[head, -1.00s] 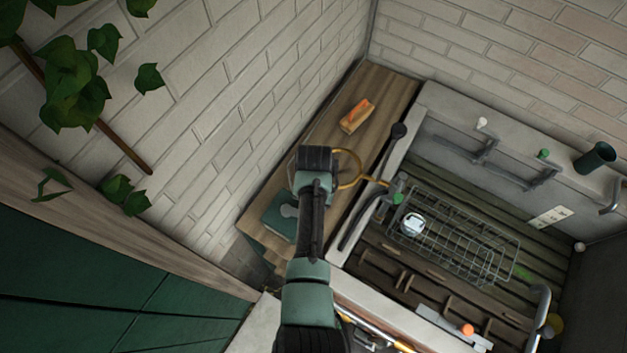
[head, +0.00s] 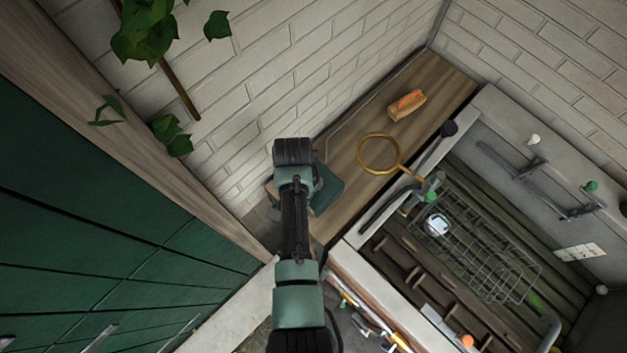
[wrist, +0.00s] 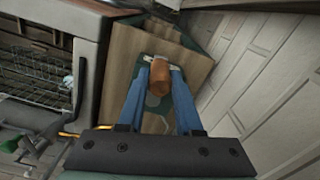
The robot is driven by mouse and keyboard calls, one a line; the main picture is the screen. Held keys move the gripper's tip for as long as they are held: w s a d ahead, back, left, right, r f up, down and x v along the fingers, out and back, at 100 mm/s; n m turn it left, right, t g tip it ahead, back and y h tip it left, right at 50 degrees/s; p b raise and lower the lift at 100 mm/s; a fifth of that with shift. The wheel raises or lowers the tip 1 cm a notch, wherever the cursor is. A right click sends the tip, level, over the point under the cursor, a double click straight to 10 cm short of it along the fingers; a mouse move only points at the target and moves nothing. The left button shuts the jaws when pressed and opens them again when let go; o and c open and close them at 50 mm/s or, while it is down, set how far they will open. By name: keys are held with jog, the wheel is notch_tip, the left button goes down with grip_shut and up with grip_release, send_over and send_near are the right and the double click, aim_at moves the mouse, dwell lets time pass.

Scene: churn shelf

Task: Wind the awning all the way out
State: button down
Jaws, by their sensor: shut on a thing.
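In the wrist view my gripper (wrist: 160,72) has its two blue fingers closed on an orange-brown rounded knob (wrist: 160,80). A short pale metal piece (wrist: 150,59) shows just behind the knob. A dark green plate (wrist: 137,92) with a grey shape lies beyond, on a wooden surface. In the head view my arm hides the fingers and the knob, and part of the dark green plate (head: 328,190). I cannot pick out the awning for certain in either view.
A wooden counter (head: 345,150) carries an orange-topped brush (head: 407,105) and a yellow ring (head: 379,153). A sink-like bay with a wire rack (head: 490,255) lies right of it. A white brick wall (head: 300,70) stands behind, with green panels (head: 90,230) at left.

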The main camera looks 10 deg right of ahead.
jog(key=c, duration=0.5)
grip_release()
jog(key=shift+s+d, duration=0.1)
jog(key=shift+d, duration=0.1)
notch_tip(320, 180, up, 13)
jog(key=b, duration=0.3)
